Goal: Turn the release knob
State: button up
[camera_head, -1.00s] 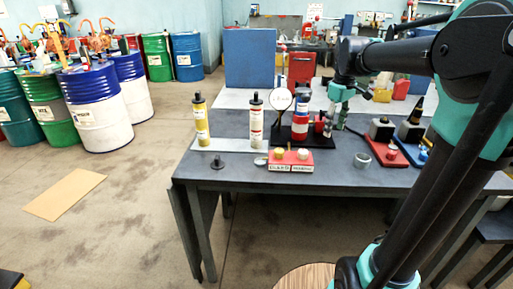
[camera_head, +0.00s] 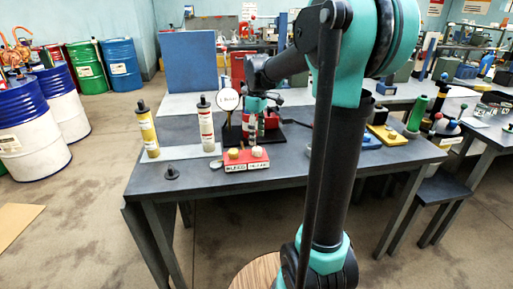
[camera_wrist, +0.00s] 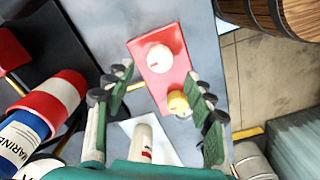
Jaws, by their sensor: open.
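A red box (camera_head: 247,163) lies near the front edge of the dark table. It bears a yellow knob (camera_head: 233,153) and a cream knob (camera_head: 257,152); its front labels are too small to read surely. The wrist view shows the red box (camera_wrist: 152,80) with the white-looking knob (camera_wrist: 159,58) farther off and the yellow knob (camera_wrist: 178,103) nearer the right finger. My gripper (camera_wrist: 158,92) is open, its green-padded fingers apart and holding nothing. In the head view my gripper (camera_head: 256,124) hangs behind and above the box. I cannot tell which knob is the release knob.
A yellow cylinder (camera_head: 148,132) and a white cylinder (camera_head: 206,128) stand on a pale plate left of the box. A red, white and blue cylinder (camera_wrist: 45,105) stands close left of my gripper. A small black part (camera_head: 172,172) lies at the front left.

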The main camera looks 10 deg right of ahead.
aim_at(257, 148)
notch_tip(257, 148, down, 6)
jog(key=shift+r, duration=0.15)
jog(key=shift+c, duration=0.2)
jog(key=c, duration=1.1)
